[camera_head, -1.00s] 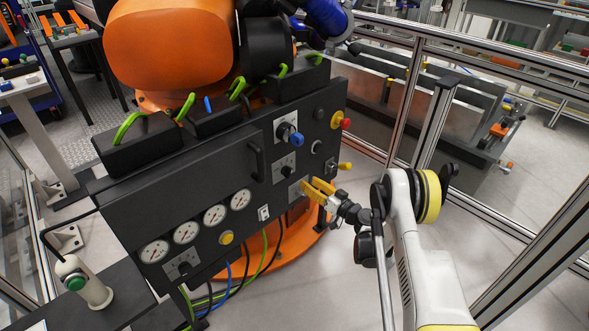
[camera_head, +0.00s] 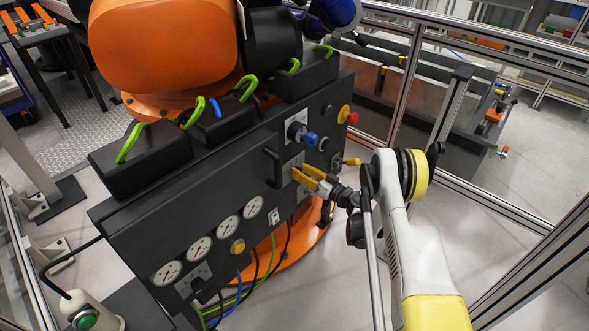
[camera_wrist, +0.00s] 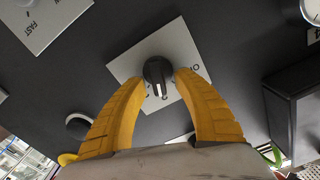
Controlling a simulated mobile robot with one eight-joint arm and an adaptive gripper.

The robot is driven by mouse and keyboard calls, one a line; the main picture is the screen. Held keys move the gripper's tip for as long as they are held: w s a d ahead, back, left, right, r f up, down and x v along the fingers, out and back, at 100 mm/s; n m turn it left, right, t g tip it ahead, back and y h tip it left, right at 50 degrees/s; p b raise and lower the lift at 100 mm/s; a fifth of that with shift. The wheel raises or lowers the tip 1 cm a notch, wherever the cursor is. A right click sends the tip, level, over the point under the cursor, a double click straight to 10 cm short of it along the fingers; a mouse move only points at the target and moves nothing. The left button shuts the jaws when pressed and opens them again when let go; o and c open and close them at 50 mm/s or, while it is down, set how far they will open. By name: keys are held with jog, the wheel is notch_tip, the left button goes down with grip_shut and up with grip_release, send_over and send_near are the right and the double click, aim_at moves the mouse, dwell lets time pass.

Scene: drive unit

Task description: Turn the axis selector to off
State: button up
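In the wrist view a black rotary knob (camera_wrist: 158,72) with a white pointer mark sits on a light plate (camera_wrist: 128,66). Its lettering is mostly hidden, so I cannot read that it is the axis selector. The pointer mark faces the gripper. My gripper (camera_wrist: 160,84) is open, with one yellow finger on each side of the knob. Contact cannot be told. In the head view my gripper (camera_head: 298,174) is at the right part of the black panel (camera_head: 140,235), in front of the plate below the blue knob (camera_head: 310,138), covering the black knob.
A black handle (camera_head: 273,168) stands out left of my gripper. A yellow lever (camera_head: 350,161) and a red button (camera_head: 352,118) are to its right. Gauges (camera_head: 198,250) line the lower panel. A plate marked FAST (camera_wrist: 40,18) is at the wrist view's upper left.

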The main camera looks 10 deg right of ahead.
jog(key=shift+d, duration=0.1)
jog(key=shift+s, duration=0.1)
grip_shut()
jog(key=shift+n, duration=0.3)
jog(key=n, duration=0.3)
jog(key=shift+s+a+r+n, duration=0.1)
jog(key=shift+a+n, duration=0.15)
jog(key=shift+n, duration=0.05)
jog(key=n, duration=0.3)
jog(key=shift+s+a+n, duration=0.1)
jog(key=shift+a+n, duration=0.05)
jog(key=shift+n, duration=0.15)
jog(key=n, duration=0.4)
jog(key=shift+s+a+f, duration=0.15)
jog(key=shift+a+f, duration=0.05)
jog(key=shift+a+f+n, duration=0.1)
jog(key=shift+n, duration=1.9)
